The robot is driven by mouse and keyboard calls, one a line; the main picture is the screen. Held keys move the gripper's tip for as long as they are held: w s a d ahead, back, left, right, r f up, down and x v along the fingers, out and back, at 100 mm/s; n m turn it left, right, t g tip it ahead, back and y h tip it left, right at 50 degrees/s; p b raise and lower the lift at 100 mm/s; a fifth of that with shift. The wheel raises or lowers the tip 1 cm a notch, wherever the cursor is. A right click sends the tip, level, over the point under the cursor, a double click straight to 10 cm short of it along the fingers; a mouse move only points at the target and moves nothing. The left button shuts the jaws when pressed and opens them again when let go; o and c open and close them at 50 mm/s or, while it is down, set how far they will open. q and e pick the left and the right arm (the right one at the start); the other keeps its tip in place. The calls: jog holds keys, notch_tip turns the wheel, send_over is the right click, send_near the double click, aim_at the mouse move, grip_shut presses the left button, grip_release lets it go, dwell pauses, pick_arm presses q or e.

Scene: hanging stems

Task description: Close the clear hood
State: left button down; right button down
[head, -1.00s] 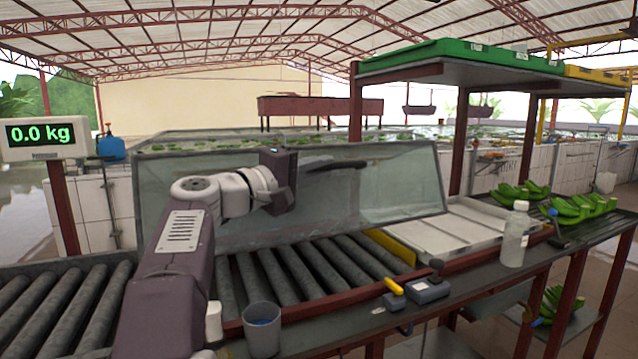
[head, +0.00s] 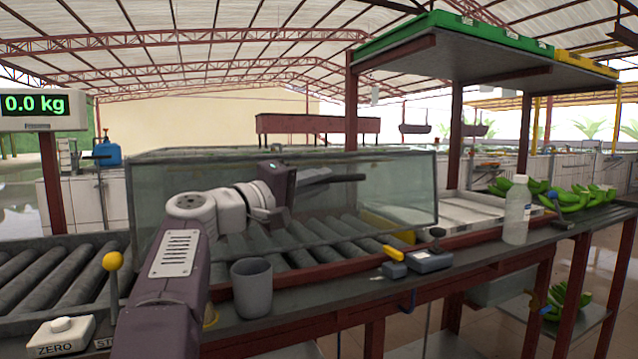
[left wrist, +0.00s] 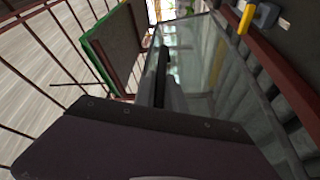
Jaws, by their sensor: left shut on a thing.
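The clear hood (head: 400,190) is a long, see-through, grey-edged cover over the roller conveyor (head: 300,240). Its front pane hangs down towards me, with rollers visible through it. Its lower edge is near the conveyor's red front rail; I cannot tell whether they touch. My left gripper (head: 345,178) is at the hood's front, its dark fingers shut on the hood; the exact contact is hard to make out. In the left wrist view the fingers (left wrist: 162,80) lie along the glassy pane (left wrist: 200,60). My right gripper is not in view.
A grey cup (head: 252,288), a yellow-handled tool (head: 393,258) and a clear bottle (head: 517,210) stand along the front ledge. A yellow-knobbed lever (head: 113,265) and a ZERO button box (head: 60,335) are at lower left. A green-edged shelf (head: 455,35) overhangs at right.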

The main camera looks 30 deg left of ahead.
pick_arm(q)
jog(key=shift+a, duration=0.2)
jog(key=c, duration=1.5)
grip_release()
jog(key=shift+o, duration=0.5)
jog(key=shift+a+f, duration=0.1)
jog(key=shift+a, duration=0.05)
jog(key=v, duration=0.9)
jog(key=shift+s, duration=0.1)
